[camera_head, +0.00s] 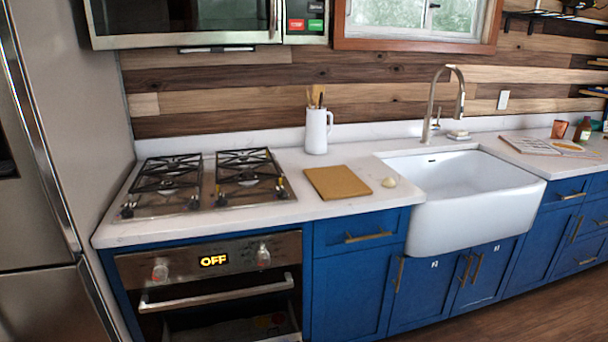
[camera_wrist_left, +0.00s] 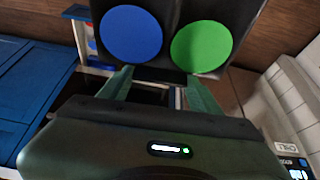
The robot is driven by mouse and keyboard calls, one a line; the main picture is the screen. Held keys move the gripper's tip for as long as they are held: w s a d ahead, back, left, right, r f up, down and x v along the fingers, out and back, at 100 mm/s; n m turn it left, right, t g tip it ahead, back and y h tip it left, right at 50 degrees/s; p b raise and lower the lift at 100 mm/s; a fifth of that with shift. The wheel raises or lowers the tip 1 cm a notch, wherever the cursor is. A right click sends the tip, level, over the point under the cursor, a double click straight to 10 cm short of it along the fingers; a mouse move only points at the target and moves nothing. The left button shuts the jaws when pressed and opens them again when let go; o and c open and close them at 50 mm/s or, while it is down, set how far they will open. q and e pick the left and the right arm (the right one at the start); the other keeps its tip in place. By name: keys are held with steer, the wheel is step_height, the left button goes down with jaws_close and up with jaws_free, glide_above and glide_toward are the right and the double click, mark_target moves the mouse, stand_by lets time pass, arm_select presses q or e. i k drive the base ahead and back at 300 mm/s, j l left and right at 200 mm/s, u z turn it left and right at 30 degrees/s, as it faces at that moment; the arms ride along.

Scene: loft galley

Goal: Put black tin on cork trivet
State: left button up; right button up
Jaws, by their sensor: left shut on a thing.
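The cork trivet (camera_head: 338,182) is a flat tan square on the white counter, right of the hob. My left gripper (camera_wrist_left: 160,73) shows only in the left wrist view. Its two greenish fingers are shut on a dark thing, which I take to be the black tin (camera_wrist_left: 158,74); its outline is hard to make out. No black tin and no gripper shows in the head view, so the held thing is away from the trivet. My right gripper is not in view.
A gas hob (camera_head: 206,182) lies left of the trivet. The white sink (camera_head: 470,205) is further right. The counter front edge is clear.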

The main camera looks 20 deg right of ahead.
mark_target(336, 179)
steer(key=i+l+u, duration=0.1)
steer(key=l, duration=0.55)
steer(key=i+l+u, duration=0.15)
steer(key=l, duration=0.55)
steer(key=i+l+u, duration=0.1)
steer(key=l, duration=0.6)
steer(key=i+l+u, duration=0.15)
steer(key=l, duration=0.55)
